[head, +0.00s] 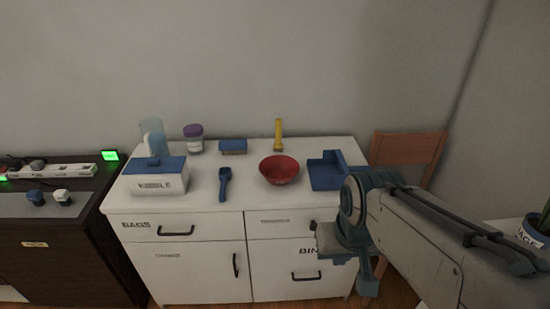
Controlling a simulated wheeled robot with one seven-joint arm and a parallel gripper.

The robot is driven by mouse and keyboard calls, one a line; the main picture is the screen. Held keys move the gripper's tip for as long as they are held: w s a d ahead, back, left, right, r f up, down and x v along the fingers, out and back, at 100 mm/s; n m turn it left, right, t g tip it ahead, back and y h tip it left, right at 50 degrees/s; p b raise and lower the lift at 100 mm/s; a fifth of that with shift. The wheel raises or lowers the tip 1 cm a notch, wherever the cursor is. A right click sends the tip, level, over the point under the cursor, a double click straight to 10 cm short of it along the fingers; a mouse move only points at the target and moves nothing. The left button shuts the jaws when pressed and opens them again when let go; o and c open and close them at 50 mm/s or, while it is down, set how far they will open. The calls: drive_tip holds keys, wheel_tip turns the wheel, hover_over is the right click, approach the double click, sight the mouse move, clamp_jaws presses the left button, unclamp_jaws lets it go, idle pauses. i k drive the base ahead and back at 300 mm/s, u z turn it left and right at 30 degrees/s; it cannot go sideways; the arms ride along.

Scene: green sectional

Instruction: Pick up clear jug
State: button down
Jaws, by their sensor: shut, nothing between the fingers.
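The clear jug (152,129) stands upright at the back left of the white cabinet top, close to the wall. It is see-through with a bluish tint. Its lower part is hidden behind the white kibble box (157,186) with a blue lid. My gripper (322,240) is shut and empty. It shows in front of the cabinet's drawers, to the right of the jug and well apart from it.
On the cabinet top (205,168) are a purple-lidded jar (194,144), a blue brush (232,146), a blue scoop (224,182), a red bowl (279,170), a yellow-handled tool (278,134) and a blue tray (325,176). A wooden chair (407,149) stands right.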

sight(153, 133)
drive_tip(key=z, duration=0.1)
drive_tip(key=k, duration=0.45)
drive_tip(key=u, duration=1.25)
drive_tip(key=i, duration=0.7)
drive_tip(key=u, duration=0.5)
drive_tip(key=i, duration=0.85)
drive_tip(key=z, duration=0.7)
drive_tip(key=i, duration=0.55)
drive_tip(key=z, duration=0.35)
